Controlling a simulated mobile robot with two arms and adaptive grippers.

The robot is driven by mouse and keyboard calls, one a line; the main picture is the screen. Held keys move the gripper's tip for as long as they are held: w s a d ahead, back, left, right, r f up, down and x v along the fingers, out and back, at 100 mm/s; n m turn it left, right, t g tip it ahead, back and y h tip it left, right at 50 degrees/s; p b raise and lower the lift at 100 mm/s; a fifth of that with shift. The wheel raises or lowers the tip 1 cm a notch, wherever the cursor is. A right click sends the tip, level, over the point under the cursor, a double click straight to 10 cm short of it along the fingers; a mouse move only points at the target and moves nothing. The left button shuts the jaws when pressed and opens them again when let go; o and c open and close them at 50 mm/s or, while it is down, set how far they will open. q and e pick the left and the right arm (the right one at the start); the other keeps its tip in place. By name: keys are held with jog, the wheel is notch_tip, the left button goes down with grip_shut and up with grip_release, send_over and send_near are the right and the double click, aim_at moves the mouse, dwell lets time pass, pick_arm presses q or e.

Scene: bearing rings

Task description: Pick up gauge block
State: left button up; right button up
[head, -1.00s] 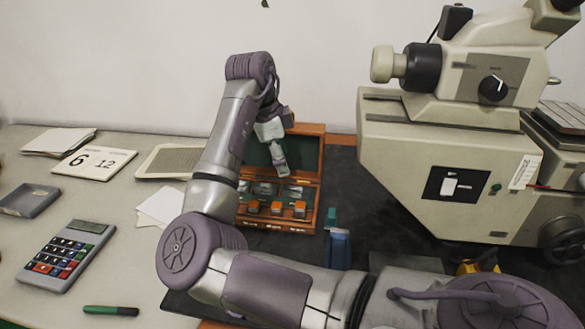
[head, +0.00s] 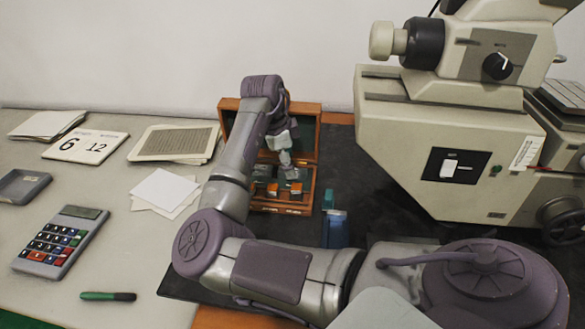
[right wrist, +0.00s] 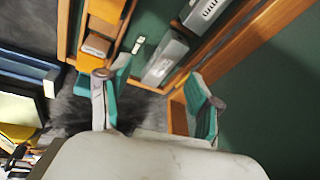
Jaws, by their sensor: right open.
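A wooden box (head: 315,150) with green lining stands open on the dark mat. It holds grey metallic gauge blocks in compartments, and two of them show in the right wrist view, one with white marks (right wrist: 205,12) and one plainer block (right wrist: 165,58). Orange blocks (head: 272,189) sit in the box's front row. My right gripper (right wrist: 155,92) is open and empty, with teal pads, and points at the box interior. The plainer grey block lies just beyond the gap between its fingers, with no contact visible. In the head view the right gripper (head: 285,157) hangs over the box. My left gripper is not in view.
A large beige measuring instrument (head: 430,140) stands close on the right. A blue object (head: 336,230) stands beside the box. Paper sheets (head: 163,190), a calculator (head: 60,242) and a green pen (head: 108,296) lie on the left.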

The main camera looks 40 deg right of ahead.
jog(key=x, duration=0.3)
jog(key=shift+d+f, duration=0.1)
jog(key=shift+d, duration=0.1)
jog(key=shift+c, duration=0.3)
grip_shut()
